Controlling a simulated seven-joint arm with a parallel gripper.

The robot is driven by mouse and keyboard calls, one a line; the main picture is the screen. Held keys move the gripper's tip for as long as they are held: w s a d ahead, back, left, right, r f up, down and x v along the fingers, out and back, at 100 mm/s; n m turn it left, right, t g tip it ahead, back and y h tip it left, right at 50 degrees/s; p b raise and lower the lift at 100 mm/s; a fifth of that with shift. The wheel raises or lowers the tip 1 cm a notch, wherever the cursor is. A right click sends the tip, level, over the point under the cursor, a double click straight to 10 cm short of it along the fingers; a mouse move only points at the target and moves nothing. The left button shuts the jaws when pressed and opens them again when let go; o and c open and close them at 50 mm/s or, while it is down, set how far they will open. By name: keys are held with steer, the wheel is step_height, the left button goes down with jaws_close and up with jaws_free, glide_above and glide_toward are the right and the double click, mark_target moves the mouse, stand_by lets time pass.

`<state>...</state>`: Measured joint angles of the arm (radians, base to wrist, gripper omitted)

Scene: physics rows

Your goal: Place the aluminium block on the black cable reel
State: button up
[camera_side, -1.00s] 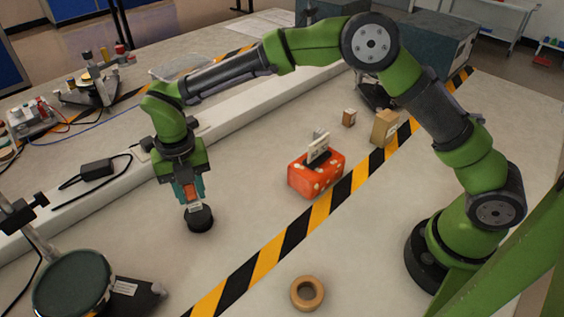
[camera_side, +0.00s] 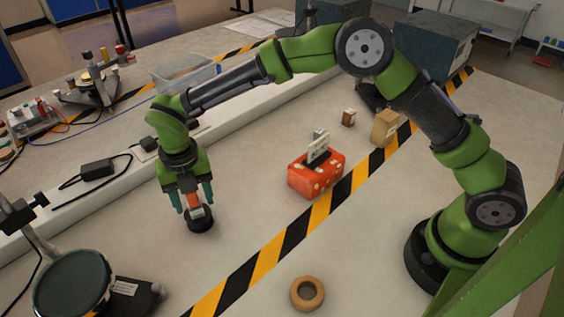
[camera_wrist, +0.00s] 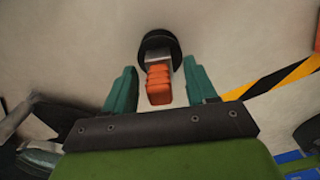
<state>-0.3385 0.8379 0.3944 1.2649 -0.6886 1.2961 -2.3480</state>
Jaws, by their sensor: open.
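The black cable reel (camera_side: 201,223) lies on the table below my gripper (camera_side: 194,204). It is the dark round at the top of the wrist view (camera_wrist: 160,41). A grey metal piece, apparently the aluminium block (camera_side: 197,212), rests on the reel. An orange ribbed part (camera_side: 193,200) is at its upper end and seems joined to it. In the wrist view the grey block (camera_wrist: 157,58) overlaps the reel and the orange part points toward my palm. My teal fingers are open, one each side of the orange part, with visible gaps. The block's underside is hidden.
A red spotted box (camera_side: 316,178) with a slotted top stands right of the reel. A tape ring (camera_side: 307,293) lies near the front. A round dark plate on a stand (camera_side: 72,284) is front left. A white rail (camera_side: 110,200) runs behind. Bare table surrounds the reel.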

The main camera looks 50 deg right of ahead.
step_height(320, 180, up, 12)
steer(key=shift+r, duration=0.1)
steer(key=s+d+r+m+t, duration=0.1)
steer(key=s+d+r+m, duration=0.35)
steer(key=d+m, duration=0.3)
steer(key=s+d+r+m+t, duration=0.2)
steer(key=s+d+r+m, duration=0.1)
steer(key=d+r+m, duration=0.4)
steer(key=s+d+f+m+t+y, duration=0.1)
steer(key=s+d+m, duration=0.4)
steer(key=m, duration=0.5)
steer(key=s+d+f+m+t+y, duration=0.1)
steer(key=s+d+f+m+t, duration=0.2)
steer(key=s+m, duration=0.5)
steer(key=d+f+m, duration=0.1)
steer(key=d+m, duration=0.1)
steer(key=m, duration=0.1)
steer(key=shift+s+d, duration=0.2)
steer(key=shift+d, duration=0.2)
